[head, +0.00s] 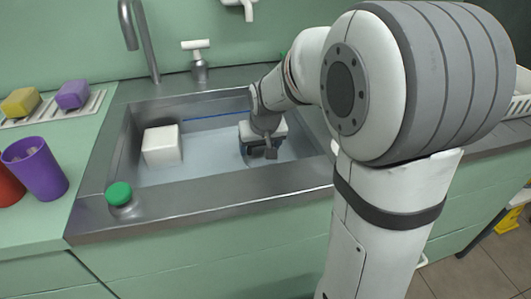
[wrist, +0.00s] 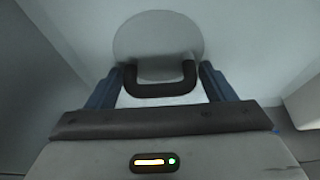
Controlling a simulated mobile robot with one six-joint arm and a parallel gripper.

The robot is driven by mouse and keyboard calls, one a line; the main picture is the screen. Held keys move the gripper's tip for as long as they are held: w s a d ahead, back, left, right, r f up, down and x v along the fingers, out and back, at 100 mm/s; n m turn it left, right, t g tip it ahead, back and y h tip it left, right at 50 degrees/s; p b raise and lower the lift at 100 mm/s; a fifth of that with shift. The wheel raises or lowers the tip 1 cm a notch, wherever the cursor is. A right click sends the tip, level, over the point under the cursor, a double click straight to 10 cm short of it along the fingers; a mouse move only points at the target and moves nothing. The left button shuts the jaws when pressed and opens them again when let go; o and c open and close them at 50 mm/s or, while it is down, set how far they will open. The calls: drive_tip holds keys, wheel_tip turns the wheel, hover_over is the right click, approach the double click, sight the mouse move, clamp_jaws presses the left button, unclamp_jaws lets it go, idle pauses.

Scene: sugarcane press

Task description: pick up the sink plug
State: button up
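The sink plug (wrist: 158,37) shows in the wrist view as a pale grey disc with a dark U-shaped handle (wrist: 160,88). It is on the pale floor of the sink. My gripper (wrist: 161,72) has its two blue fingers apart, one on each side of the handle, with a narrow gap showing at each side. In the head view my gripper (head: 262,152) is low inside the right part of the metal sink (head: 200,208). The plug is hidden there behind my gripper and wrist.
A white block (head: 161,146) stands in the sink's left part. A green-topped item (head: 119,194) sits on the front left rim. A tap (head: 140,40) rises behind. Purple (head: 36,168) and red (head: 8,187) cups and two sponges (head: 72,95) are at left.

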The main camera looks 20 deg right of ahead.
drive_tip(key=c, duration=0.7)
